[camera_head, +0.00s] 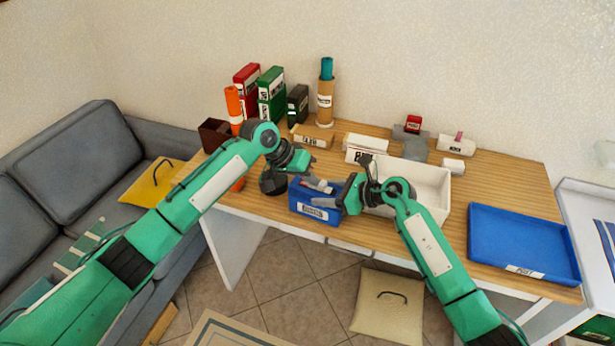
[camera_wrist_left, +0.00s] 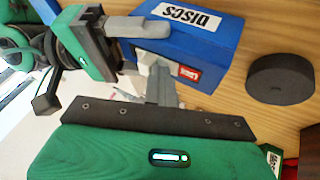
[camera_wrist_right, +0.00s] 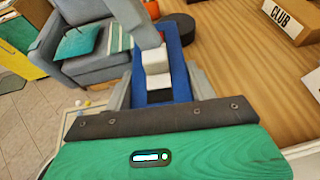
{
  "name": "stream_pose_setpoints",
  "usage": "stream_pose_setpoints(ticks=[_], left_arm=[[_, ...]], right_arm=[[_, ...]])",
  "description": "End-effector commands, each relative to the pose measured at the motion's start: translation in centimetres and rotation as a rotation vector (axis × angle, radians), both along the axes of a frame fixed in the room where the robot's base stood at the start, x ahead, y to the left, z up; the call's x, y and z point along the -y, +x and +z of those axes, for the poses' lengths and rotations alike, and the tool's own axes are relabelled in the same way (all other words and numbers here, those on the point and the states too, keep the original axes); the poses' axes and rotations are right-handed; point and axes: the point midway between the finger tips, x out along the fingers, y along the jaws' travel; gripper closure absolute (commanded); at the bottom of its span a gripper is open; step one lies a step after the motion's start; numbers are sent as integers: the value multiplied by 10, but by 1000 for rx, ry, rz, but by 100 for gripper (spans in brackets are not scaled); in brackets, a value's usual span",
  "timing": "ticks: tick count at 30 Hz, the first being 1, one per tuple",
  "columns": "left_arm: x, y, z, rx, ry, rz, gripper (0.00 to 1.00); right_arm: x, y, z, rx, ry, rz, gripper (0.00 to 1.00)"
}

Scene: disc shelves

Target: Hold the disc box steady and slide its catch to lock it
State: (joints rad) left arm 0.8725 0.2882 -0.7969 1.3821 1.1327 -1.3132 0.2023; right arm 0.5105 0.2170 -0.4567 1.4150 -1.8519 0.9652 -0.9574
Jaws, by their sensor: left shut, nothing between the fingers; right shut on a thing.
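The blue disc box (camera_head: 313,206), labelled DISCS, sits near the table's front edge. It also shows in the left wrist view (camera_wrist_left: 205,45). My right gripper (camera_head: 347,192) is shut on the box, its two fingers on opposite sides of it in the right wrist view (camera_wrist_right: 160,88). My left gripper (camera_head: 312,184) is shut and empty at the box. In the left wrist view its fingertips (camera_wrist_left: 157,72) are at the white catch (camera_wrist_left: 146,57); whether they touch cannot be told. A red-and-white mark (camera_wrist_left: 189,73) shows beside the catch. The catch also shows in the right wrist view (camera_wrist_right: 156,60).
A dark round disc (camera_wrist_left: 280,79) lies close to the box. A white bin (camera_head: 432,185) stands right of the box, and a blue tray (camera_head: 520,268) lies farther right. A CLUB box (camera_head: 313,135) and upright binders (camera_head: 271,95) stand behind. The table's front edge is close.

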Motion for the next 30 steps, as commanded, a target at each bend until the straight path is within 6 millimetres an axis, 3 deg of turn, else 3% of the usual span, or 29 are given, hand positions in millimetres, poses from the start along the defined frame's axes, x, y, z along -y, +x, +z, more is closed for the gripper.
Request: stream_pose_setpoints(ticks=[5,11,21,30], left_arm=[[-6,3,0,0,-1,0,100],[-41,17,0,-1,0,4,100],[-82,3,61,2,0,0,100],[-95,-1,80,0,-1,-1,100]], right_arm=[[-1,0,0,0,1,2,73],[-1,0,0,0,1,2,73],[-1,0,0,0,0,1,73],[-1,0,0,0,0,1,73]])
